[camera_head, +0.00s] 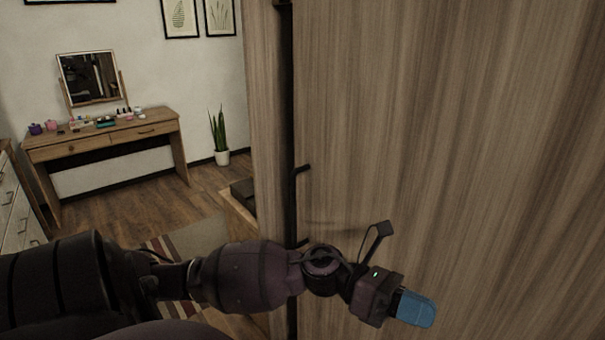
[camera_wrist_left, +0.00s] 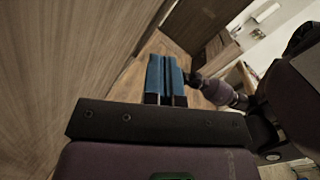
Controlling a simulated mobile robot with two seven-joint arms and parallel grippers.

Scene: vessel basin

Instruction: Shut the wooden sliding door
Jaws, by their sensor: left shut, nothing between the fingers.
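The wooden sliding door (camera_head: 450,130) is a large panel with vertical brown grain that fills the right of the head view. It also fills the left of the left wrist view (camera_wrist_left: 60,60). A dark vertical handle (camera_head: 295,205) stands at its left edge, partly hidden low down by my left arm. A dark vertical gap separates the panel from a narrower wooden panel (camera_head: 268,100) on its left. My left gripper (camera_head: 415,309) has blue fingers, is shut and empty, and lies in front of the door, right of the handle. The fingers also show in the left wrist view (camera_wrist_left: 166,75). I cannot tell whether they touch the door.
A dressing table (camera_head: 105,140) with a mirror (camera_head: 88,78) and small items stands against the far left wall. A potted plant (camera_head: 220,140) stands to its right. A drawer unit (camera_head: 15,200) is at the left edge. Wooden floor (camera_head: 150,208) lies open between.

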